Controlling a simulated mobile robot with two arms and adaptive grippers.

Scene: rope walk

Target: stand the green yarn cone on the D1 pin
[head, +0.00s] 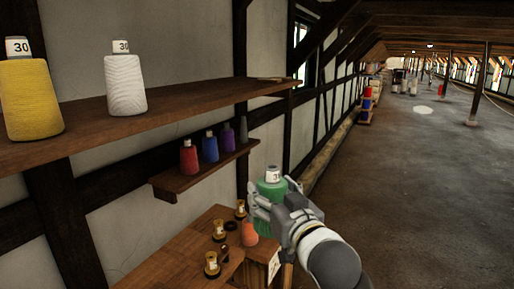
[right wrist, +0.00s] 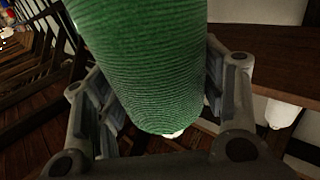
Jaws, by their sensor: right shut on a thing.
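The green yarn cone (head: 270,189), with a white top, is upright in the grip of my right gripper (head: 272,193). In the right wrist view the cone (right wrist: 150,65) fills the middle, with the fingers (right wrist: 160,100) closed on both its sides. The cone is held in the air, over or near the right end of a wooden bench (head: 180,262). I cannot make out a D1 mark, so I cannot tell which fitting is the D1 pin. My left gripper is not in view.
Several brass-coloured fittings (head: 218,230) and an orange-red object (head: 250,235) stand on the bench. Red (head: 188,157), blue (head: 209,147) and purple cones stand on a small shelf. Yellow (head: 30,100) and white (head: 125,85) cones stand on the upper shelf. Open floor (head: 420,180) lies right.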

